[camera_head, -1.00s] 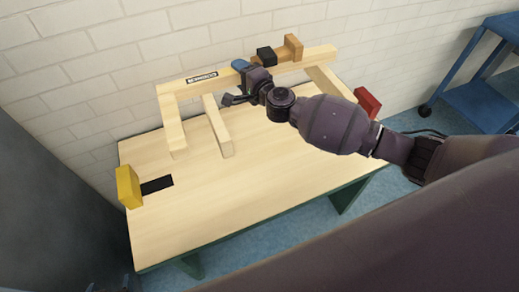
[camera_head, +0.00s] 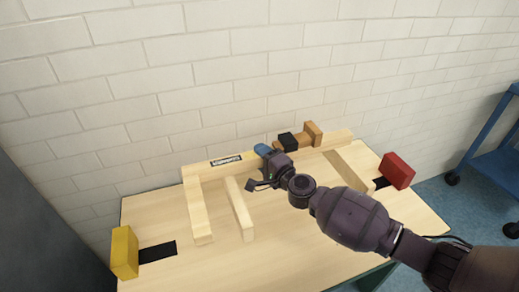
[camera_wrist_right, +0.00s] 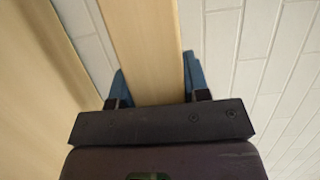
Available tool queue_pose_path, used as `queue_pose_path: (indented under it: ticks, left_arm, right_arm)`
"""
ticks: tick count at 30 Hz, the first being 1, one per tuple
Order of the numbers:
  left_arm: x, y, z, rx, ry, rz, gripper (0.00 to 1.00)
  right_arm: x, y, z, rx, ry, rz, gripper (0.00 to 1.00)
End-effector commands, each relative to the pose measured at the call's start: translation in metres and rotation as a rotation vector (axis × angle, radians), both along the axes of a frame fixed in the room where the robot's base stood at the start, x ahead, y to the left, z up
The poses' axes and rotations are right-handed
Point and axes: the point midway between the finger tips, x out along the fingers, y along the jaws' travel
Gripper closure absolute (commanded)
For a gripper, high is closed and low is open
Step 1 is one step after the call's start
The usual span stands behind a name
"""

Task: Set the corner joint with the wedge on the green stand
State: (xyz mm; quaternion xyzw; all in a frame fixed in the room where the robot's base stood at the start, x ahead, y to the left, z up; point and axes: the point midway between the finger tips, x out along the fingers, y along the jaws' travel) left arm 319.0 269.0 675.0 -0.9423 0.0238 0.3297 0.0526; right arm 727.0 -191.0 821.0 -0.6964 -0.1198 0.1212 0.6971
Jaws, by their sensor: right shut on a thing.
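A pale wooden frame (camera_head: 218,172) with a long rail and several side bars stands along the back of the pale-topped bench (camera_head: 290,255). My right gripper (camera_head: 264,152) is at the middle of the long rail, with its blue fingers around it. In the right wrist view, the rail (camera_wrist_right: 144,45) runs between the two blue fingers (camera_wrist_right: 156,82) and the gripper is shut on it. A brown mallet-like piece with a black block (camera_head: 289,142) sits at the rail, right of my gripper. I cannot make out a separate wedge. My left gripper is not in view.
A yellow block (camera_head: 124,252) stands at the bench's left edge beside a black strip (camera_head: 157,252). A red block (camera_head: 397,170) is at the right edge. A white brick wall (camera_head: 250,70) is close behind. A blue cart (camera_head: 492,165) stands at the right.

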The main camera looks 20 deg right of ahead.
Motion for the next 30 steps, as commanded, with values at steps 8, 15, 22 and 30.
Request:
queue_pose_path:
  ticks: [8, 15, 22, 30]
  left_arm:
    - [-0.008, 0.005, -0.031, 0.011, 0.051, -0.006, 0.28]
    - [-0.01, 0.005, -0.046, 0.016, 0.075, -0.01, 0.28]
    - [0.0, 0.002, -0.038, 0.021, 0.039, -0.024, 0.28]
    - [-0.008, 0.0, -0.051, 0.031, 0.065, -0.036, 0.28]
  right_arm:
    - [0.0, 0.001, -0.044, 0.001, 0.003, 0.001, 1.0]
    - [0.0, 0.0, -0.066, 0.001, -0.001, 0.0, 1.0]
    - [0.002, 0.001, -0.067, 0.0, -0.009, 0.001, 1.0]
    - [0.0, 0.001, -0.088, 0.001, -0.001, 0.001, 1.0]
